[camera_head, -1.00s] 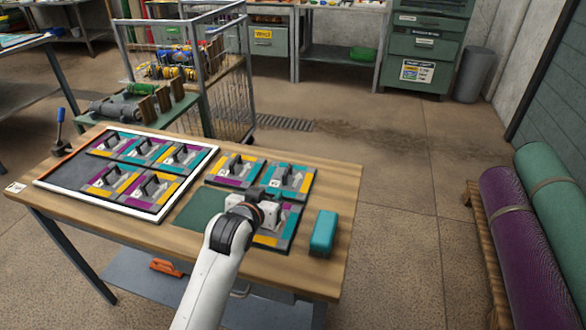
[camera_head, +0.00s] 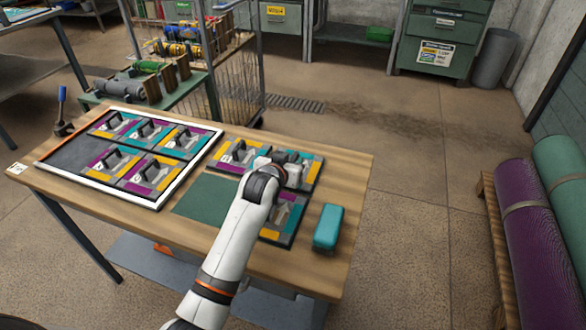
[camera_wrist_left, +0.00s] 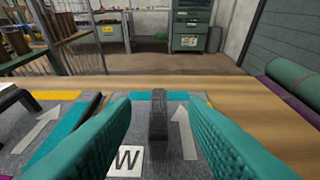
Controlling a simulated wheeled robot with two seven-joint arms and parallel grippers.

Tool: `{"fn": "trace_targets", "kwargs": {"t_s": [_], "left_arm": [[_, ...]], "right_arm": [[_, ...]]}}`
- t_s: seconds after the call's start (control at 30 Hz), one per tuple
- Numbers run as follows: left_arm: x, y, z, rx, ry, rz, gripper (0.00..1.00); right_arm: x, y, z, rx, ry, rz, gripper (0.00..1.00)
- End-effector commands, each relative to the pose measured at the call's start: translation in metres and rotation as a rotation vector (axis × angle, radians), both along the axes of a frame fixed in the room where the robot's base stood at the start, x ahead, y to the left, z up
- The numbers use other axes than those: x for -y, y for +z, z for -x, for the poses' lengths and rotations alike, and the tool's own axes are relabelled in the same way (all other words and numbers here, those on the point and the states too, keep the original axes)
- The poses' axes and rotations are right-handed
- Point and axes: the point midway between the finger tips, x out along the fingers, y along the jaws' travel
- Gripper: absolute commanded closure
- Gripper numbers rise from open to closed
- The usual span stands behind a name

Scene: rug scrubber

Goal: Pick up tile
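My left gripper (camera_head: 281,160) is over the back right tile (camera_head: 311,173) of the loose group on the table and covers much of it. In the left wrist view its teal fingers (camera_wrist_left: 160,125) are apart, one on each side of the tile's dark upright handle (camera_wrist_left: 158,122), with gaps to both. That tile is grey with teal and yellow edges, a white arrow and a "W" label (camera_wrist_left: 126,160). Another loose tile (camera_head: 236,155) lies to its left. A third (camera_head: 285,218) lies in front, partly behind my arm. My right gripper is not in view.
A white-rimmed tray (camera_head: 165,195) at the left holds several tiles and has a bare dark area. A green mat (camera_head: 203,199) and a teal block (camera_head: 328,227) lie on the wooden table (camera_head: 345,170). Rolled rugs (camera_head: 530,225) lie at the right.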

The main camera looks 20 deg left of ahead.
Motion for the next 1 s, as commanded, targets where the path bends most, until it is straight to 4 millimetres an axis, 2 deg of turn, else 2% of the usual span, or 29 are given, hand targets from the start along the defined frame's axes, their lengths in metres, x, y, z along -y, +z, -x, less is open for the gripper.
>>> {"fn": "trace_targets", "kwargs": {"t_s": [0.1, 0.23, 0.53, 0.8, 1.0], "left_arm": [[-0.001, -0.011, -0.016, -0.001, 0.0, 0.001, 0.6], [0.0, -0.016, -0.029, 0.0, 0.0, 0.001, 0.6], [0.0, -0.018, -0.033, 0.0, 0.0, 0.0, 0.6], [0.0, -0.018, -0.033, 0.0, 0.0, 0.0, 1.0], [0.0, -0.017, -0.033, 0.001, 0.0, 0.0, 1.0]], "right_arm": [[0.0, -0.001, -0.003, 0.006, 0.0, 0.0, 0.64], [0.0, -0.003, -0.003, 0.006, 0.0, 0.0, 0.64], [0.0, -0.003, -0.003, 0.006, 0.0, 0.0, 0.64], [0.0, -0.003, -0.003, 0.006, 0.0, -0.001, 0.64], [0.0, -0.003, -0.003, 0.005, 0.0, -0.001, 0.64]]}}
